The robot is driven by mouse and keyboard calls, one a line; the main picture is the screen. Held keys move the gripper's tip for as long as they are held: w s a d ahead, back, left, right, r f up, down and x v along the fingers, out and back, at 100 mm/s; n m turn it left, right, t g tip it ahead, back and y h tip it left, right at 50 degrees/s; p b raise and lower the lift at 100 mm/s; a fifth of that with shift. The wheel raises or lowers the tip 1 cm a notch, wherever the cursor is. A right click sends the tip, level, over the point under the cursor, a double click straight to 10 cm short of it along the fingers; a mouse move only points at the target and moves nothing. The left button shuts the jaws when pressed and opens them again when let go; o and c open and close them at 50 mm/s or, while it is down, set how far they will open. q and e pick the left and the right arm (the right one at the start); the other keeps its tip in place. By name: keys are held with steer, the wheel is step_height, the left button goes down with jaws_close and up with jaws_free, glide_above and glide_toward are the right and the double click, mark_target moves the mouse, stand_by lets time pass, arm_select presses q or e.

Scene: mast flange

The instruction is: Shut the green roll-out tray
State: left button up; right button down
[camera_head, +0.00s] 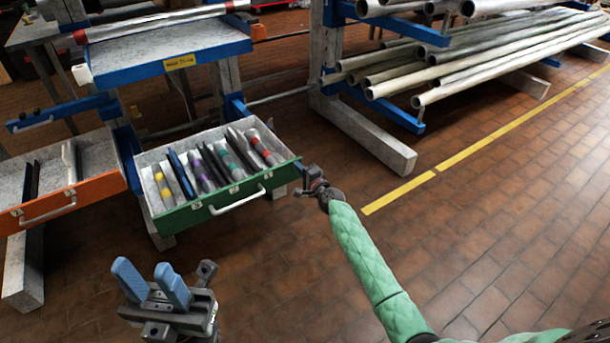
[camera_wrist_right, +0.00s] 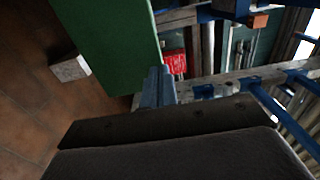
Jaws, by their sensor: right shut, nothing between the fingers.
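The green roll-out tray (camera_head: 190,214) is pulled out from the rack, with a white bar handle (camera_head: 237,200) on its green front. Several dark bars with yellow, purple, green and red bands lie in it. My right gripper (camera_head: 306,184) is shut and empty at the right end of the green front, in front of or beside its corner; contact cannot be told. The right wrist view shows its blue fingers (camera_wrist_right: 157,88) close to the edge of the green front panel (camera_wrist_right: 105,45). My left gripper (camera_head: 146,272) is open and empty, in front of the tray, over the floor.
An orange-fronted tray (camera_head: 95,190) is also pulled out, left of the green one. A blue-edged shelf (camera_head: 165,52) is above. A rack with long pipes (camera_head: 450,88) stands at right. Brick floor (camera_head: 480,240) with a yellow line is clear in front.

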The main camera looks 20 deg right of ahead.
steer(key=shift+w+a, duration=0.1)
steer(key=shift+w, duration=0.2)
steer(key=shift+w, duration=0.1)
